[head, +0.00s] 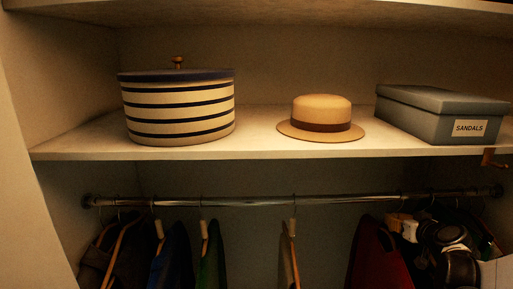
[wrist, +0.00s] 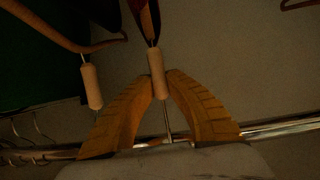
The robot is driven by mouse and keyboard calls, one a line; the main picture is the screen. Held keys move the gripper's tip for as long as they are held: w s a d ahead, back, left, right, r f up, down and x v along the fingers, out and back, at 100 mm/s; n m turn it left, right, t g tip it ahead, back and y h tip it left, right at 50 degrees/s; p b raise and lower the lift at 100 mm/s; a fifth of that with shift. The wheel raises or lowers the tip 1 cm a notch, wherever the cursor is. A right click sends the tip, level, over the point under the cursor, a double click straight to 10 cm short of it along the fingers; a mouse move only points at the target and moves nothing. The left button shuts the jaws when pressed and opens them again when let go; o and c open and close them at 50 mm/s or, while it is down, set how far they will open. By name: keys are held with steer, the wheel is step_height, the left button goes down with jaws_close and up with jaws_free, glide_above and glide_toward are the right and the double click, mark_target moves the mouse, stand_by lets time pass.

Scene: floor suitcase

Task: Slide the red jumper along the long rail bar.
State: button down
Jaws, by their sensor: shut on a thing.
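The red jumper (head: 369,252) hangs from the long rail bar (head: 250,201) on the right side in the head view, its lower part cut off by the frame. My gripper (head: 396,221) is at the rail by the jumper's top, partly hiding its hanger. In the wrist view, my gripper (wrist: 159,78) has its two orange fingers shut around the pale sleeve of a hanger (wrist: 153,60). A dark reddish strip of cloth shows beyond that sleeve. The hanger's hook meets the rail (wrist: 270,130), which crosses the bottom of the wrist view.
Left of the jumper hang a tan garment (head: 287,262), a green one (head: 210,262), a blue one (head: 172,265) and a dark one (head: 98,260). Bare rail lies between tan and red. The shelf (head: 250,150) above holds a striped box (head: 178,110), hat (head: 320,110) and sandals box (head: 435,112).

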steer(key=shift+d, duration=0.1)
stand_by(0.3)
steer(key=shift+a, duration=1.55)
steer(key=shift+d+b, duration=0.15)
steer(key=shift+b, duration=0.15)
steer(key=shift+d+b, duration=0.3)
steer(key=shift+d, duration=1.15)
steer(key=shift+a, duration=0.1)
steer(key=a, duration=0.2)
steer(key=shift+a, duration=0.4)
steer(key=shift+d, duration=0.1)
